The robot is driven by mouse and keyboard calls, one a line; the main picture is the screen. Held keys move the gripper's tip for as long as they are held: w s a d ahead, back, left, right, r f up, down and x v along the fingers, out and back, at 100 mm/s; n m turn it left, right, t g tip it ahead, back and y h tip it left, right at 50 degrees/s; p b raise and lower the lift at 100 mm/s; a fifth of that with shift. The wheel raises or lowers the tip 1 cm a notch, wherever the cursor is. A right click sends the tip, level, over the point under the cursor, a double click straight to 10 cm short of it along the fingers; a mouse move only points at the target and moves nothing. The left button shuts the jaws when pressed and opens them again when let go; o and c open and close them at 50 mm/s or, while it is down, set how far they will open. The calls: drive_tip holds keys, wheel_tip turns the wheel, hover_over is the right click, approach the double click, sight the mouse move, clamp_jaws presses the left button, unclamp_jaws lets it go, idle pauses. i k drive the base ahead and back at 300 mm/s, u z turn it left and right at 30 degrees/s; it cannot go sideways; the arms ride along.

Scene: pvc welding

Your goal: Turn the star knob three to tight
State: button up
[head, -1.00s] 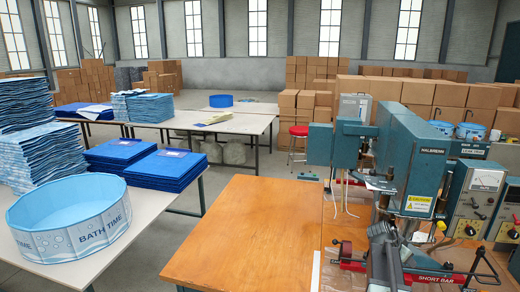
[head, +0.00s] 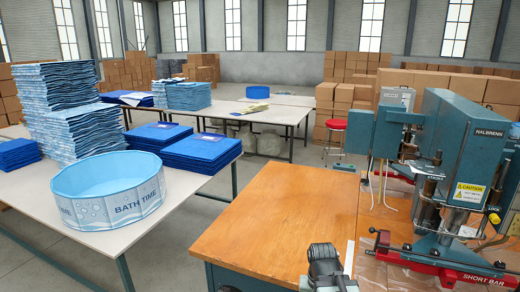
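The teal welding machine (head: 450,150) stands at the right on the wooden table. Its red short bar (head: 440,265) lies low at its front, partly cut off by the right edge. A small dark knob or handle (head: 381,240) shows at the bar's left end, too small to tell its shape. No star knob numbered three can be picked out. A grey jointed part of my arm shows at the bottom centre, left of the machine and apart from it. My gripper's fingers do not show.
The wooden tabletop (head: 275,215) is clear left of the machine. A white table (head: 90,225) at the left holds a blue tub (head: 108,190) and stacks of blue sheets (head: 70,110). A red stool (head: 337,125) and cardboard boxes (head: 340,100) stand behind.

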sight(498, 264)
drive_tip(key=z, duration=1.6)
drive_tip(key=k, duration=0.55)
drive_tip(key=z, duration=0.4)
drive_tip(key=i, duration=1.75)
drive_tip(key=u, duration=0.65)
